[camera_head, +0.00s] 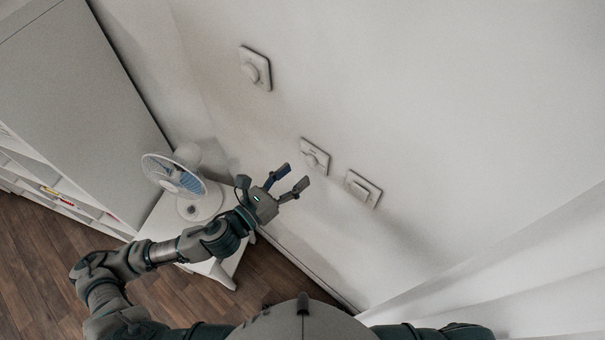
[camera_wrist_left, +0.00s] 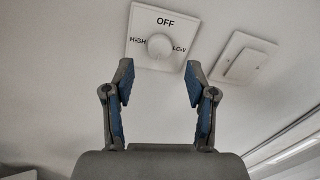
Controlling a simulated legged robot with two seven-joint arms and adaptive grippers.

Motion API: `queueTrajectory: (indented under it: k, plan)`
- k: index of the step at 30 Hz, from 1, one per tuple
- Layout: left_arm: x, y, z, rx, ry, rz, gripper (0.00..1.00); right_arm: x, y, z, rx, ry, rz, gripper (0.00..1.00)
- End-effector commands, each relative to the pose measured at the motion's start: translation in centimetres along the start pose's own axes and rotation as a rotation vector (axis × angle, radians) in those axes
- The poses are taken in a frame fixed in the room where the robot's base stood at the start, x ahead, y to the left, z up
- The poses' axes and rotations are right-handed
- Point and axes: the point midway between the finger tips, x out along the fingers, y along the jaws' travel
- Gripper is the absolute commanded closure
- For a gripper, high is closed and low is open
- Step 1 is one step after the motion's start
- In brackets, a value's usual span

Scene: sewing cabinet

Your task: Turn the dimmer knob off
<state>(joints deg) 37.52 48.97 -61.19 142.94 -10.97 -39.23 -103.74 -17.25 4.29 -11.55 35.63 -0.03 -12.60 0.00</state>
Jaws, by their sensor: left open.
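The dimmer knob (camera_wrist_left: 159,46) is a round white knob on a square white plate (camera_wrist_left: 140,20) marked OFF at the top, HIGH at left and LOW at right. The knob's pointer direction is too faint to tell. In the head view the dimmer appears to be the middle wall plate (camera_head: 315,156). My left gripper (camera_head: 295,175) is open and empty, just below and left of that plate. In the left wrist view its two blue-padded fingers (camera_wrist_left: 159,77) stand apart below the knob, with a gap between them. My right gripper does not show.
A flat switch plate (camera_head: 363,188) is right of the dimmer, and another knobbed plate (camera_head: 255,68) is up the wall to the left. A fan (camera_head: 178,178) stands on a small white table (camera_head: 158,215) near the grey cabinet (camera_head: 80,90). The wall around the plates is clear.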

Motion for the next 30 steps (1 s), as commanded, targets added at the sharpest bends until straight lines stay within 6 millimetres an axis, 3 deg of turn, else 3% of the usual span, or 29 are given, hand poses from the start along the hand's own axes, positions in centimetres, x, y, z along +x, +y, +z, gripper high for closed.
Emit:
queueTrajectory:
  k: [1, 7, 13, 23, 26, 30]
  plan:
    - [0.4, 0.2, -0.6, 0.001, -0.006, -0.001, 0.44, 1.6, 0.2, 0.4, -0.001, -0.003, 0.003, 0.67]
    - [1.2, 0.5, -0.5, 0.0, -0.002, -0.005, 0.44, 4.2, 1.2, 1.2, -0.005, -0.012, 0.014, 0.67]
    - [3.2, 0.6, 0.2, -0.004, -0.003, -0.003, 0.44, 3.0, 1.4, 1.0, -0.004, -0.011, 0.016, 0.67]
    - [4.3, 0.0, 0.0, 0.001, 0.003, -0.002, 0.44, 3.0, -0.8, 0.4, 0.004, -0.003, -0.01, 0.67]
    - [4.3, 0.0, 0.0, 0.002, 0.003, -0.002, 0.64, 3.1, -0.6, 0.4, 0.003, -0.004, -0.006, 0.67]
    - [4.2, 0.1, 0.0, -0.001, 0.002, -0.004, 0.98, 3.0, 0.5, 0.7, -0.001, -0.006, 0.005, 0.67]
